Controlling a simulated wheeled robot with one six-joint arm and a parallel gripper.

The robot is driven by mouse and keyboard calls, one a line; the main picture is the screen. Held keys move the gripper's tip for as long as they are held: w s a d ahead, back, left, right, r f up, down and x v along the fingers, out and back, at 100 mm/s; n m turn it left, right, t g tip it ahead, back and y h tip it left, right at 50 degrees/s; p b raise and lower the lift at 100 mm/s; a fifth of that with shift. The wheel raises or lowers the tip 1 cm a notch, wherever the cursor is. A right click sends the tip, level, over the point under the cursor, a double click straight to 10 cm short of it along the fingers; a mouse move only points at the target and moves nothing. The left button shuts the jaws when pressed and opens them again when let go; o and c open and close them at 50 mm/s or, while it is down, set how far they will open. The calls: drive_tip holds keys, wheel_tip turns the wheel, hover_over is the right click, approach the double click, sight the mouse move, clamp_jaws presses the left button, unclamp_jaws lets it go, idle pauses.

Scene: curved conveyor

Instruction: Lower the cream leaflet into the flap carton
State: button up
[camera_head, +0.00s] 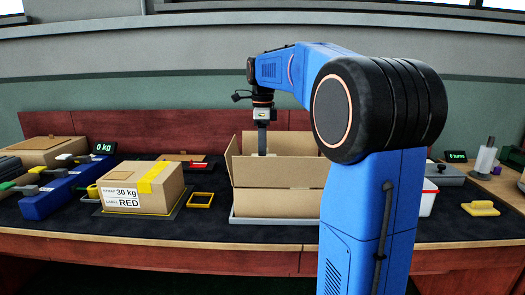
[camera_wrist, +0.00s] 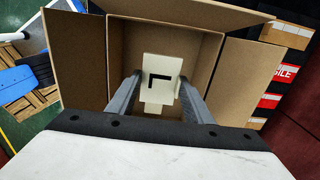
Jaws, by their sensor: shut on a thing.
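The flap carton (camera_head: 275,203) is an open brown box with its flaps spread, standing in the middle of the bench in the head view. In the wrist view its flaps (camera_wrist: 82,62) surround the opening. My gripper (camera_head: 263,150) points straight down into the carton, its tips hidden behind the front flap. In the wrist view my gripper (camera_wrist: 160,76) is shut on the cream leaflet (camera_wrist: 166,63), a pale piece with a black L-shaped mark. The leaflet shows within the carton's opening, over its interior. I cannot tell whether it touches the floor.
A taped carton labelled 30 kg and RED (camera_head: 150,187) stands to the left, with a small yellow frame (camera_head: 200,200) beside it. A blue device (camera_head: 52,193) is farther left. A yellow block (camera_head: 481,208) lies at right. My arm hides part of the bench.

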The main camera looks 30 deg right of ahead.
drive_tip(key=shift+f, duration=0.1)
drive_tip(key=shift+f, duration=5.7)
drive_tip(key=shift+f, duration=2.45)
